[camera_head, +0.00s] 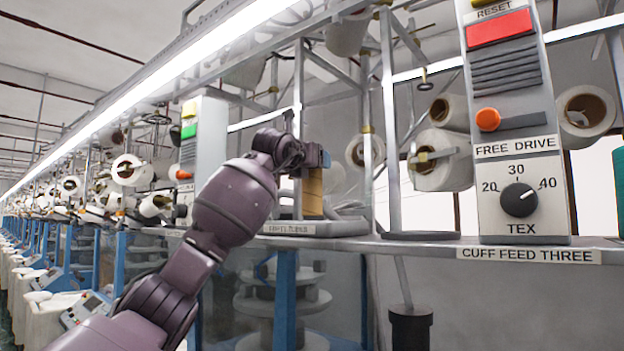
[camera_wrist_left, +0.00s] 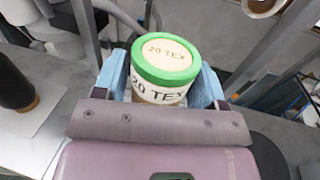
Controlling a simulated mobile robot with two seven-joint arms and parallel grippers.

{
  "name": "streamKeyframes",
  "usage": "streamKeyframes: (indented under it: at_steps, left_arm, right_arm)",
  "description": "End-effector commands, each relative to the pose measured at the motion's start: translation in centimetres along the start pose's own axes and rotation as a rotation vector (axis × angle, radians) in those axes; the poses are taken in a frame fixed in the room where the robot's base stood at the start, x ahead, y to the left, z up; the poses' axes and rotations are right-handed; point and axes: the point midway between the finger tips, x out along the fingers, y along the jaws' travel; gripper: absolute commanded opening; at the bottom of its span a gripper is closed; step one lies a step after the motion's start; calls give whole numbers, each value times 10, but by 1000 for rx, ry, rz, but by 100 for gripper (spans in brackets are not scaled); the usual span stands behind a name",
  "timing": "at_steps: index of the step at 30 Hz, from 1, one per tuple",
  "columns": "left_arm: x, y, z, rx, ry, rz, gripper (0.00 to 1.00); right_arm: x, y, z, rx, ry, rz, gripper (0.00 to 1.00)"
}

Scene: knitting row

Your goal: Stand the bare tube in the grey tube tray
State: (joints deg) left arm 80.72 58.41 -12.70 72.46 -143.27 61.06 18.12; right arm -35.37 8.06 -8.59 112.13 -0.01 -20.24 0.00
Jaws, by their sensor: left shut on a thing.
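My left gripper (camera_head: 318,158) is shut on the bare tube (camera_head: 312,190), a tan cardboard cylinder held upright. In the left wrist view my blue fingers (camera_wrist_left: 160,84) sit on both sides of the tube (camera_wrist_left: 160,60), whose end has a green rim and reads "20 TEX". The grey tube tray (camera_head: 335,228), a low tray with a small blurred label, lies on the shelf under the tube. The tube's lower end meets the tray in the picture; I cannot tell whether it rests there or hangs just above. My right gripper is out of view.
A control panel (camera_head: 512,200) stands right of the tray, above the "CUFF FEED THREE" label. Another panel (camera_head: 203,140) is behind my left arm. Upright metal posts (camera_head: 391,130) and white yarn cones (camera_head: 440,165) crowd the space.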

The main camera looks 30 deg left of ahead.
Motion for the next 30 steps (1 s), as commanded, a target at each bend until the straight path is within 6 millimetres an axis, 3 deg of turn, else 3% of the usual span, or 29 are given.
streamKeyframes:
  at_steps: [12,26,27,30]
  left_arm:
    - [0,0,-37,1,1,0,31]
    - [-1,0,-42,1,-1,0,31]
    - [0,0,-42,1,0,0,68]
    - [0,0,-42,1,0,0,83]
  right_arm:
    - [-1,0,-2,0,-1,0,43]
    - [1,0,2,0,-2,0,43]
    - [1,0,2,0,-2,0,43]
    - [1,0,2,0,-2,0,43]
